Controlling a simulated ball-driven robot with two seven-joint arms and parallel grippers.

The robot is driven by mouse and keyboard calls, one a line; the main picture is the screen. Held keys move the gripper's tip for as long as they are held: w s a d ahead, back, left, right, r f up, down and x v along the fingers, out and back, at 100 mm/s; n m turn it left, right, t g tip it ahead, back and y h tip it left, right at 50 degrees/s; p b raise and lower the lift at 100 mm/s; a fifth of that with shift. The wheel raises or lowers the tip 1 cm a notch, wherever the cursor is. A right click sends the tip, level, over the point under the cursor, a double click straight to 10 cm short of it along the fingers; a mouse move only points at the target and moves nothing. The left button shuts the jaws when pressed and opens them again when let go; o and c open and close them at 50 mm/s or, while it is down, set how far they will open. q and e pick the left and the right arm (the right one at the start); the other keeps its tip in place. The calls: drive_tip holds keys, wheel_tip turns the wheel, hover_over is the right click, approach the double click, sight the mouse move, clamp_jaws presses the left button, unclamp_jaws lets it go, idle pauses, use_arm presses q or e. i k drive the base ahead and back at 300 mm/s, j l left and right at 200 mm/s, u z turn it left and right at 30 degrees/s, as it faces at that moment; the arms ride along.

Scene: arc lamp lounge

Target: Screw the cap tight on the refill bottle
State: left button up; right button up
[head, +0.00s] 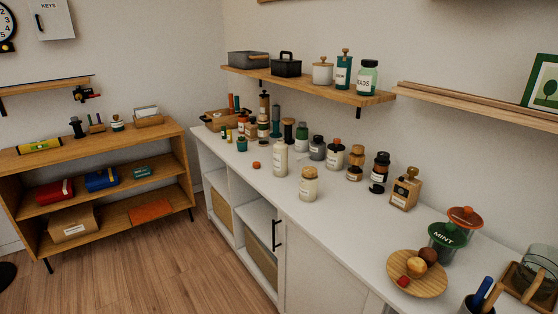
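A tall cream bottle (280,160) with a narrow neck and a small pale label stands upright on the white counter (310,222), near its front edge. It looks like the refill bottle, but its label is too small to read. No coloured cap shows on its neck. A small orange-red disc (256,164), which looks like a loose cap, lies on the counter to the left of the bottle, apart from it. Neither of my grippers is in view.
A cork-topped jar (309,186) stands right of the bottle, with several jars and bottles behind. A wooden plate (432,283) and green MINT canister (446,240) stand further right. A wall shelf (310,86) overhangs the counter's back. A low wooden shelf unit (125,157) stands left.

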sight(280, 148)
drive_tip(key=i+j+z, duration=0.15)
drive_tip(key=i+j, duration=0.2)
drive_tip(key=i, duration=0.15)
drive_tip(key=i+j+z, duration=0.15)
drive_tip(key=i+j, duration=0.25)
drive_tip(key=i+j+z, duration=0.1)
drive_tip(key=i+j, duration=0.35)
drive_tip(key=i+j+z, duration=0.15)
drive_tip(key=i+j, duration=0.35)
drive_tip(key=i+j+z, duration=0.15)
drive_tip(key=i+j, duration=0.3)
drive_tip(key=i+j+z, duration=0.15)
drive_tip(key=i+j, duration=0.2)
drive_tip(key=j, duration=0.35)
